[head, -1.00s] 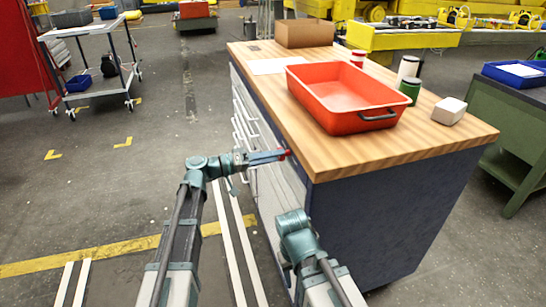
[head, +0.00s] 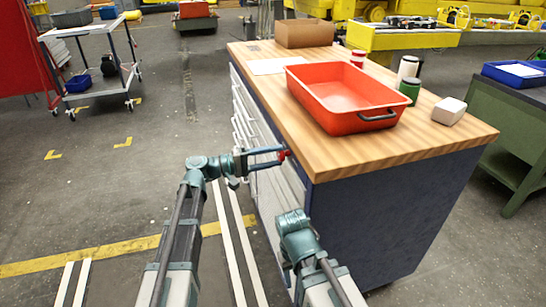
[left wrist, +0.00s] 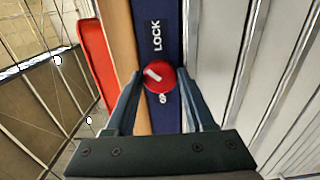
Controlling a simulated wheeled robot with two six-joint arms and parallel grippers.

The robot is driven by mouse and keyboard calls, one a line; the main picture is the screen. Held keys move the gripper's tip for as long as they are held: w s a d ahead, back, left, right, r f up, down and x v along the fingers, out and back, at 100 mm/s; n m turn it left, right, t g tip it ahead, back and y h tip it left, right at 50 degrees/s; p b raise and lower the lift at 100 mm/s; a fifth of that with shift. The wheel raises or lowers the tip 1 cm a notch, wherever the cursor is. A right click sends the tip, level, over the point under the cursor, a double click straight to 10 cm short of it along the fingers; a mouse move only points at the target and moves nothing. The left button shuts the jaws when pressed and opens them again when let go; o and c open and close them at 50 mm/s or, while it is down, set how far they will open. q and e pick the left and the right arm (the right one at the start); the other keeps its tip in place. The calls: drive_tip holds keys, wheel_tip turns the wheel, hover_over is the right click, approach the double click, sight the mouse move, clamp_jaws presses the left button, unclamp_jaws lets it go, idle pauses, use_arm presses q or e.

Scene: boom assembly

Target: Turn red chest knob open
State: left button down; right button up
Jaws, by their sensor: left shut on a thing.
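The red knob (left wrist: 158,78) sits on the dark blue front edge of the chest (head: 400,215), beside a LOCK label (left wrist: 156,36). A pale bar marks its face, lying slantwise in the left wrist view. My left gripper (head: 281,157) reaches the chest's drawer side and is shut on the knob, one finger on each side of it. In the head view the red knob (head: 286,154) shows between the fingertips. Only my right arm's links show at the bottom middle; the right gripper is out of sight.
A red tray (head: 345,92), a white block (head: 449,110), a cardboard box (head: 305,33) and small canisters stand on the chest's wooden top. Drawer handles (head: 240,130) line the chest's side. A green bench (head: 520,135) stands at the right.

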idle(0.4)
use_arm(q)
drive_tip(key=shift+c, duration=1.3)
unclamp_jaws()
drive_tip(key=v, duration=1.4)
drive_tip(key=shift+d, duration=0.1)
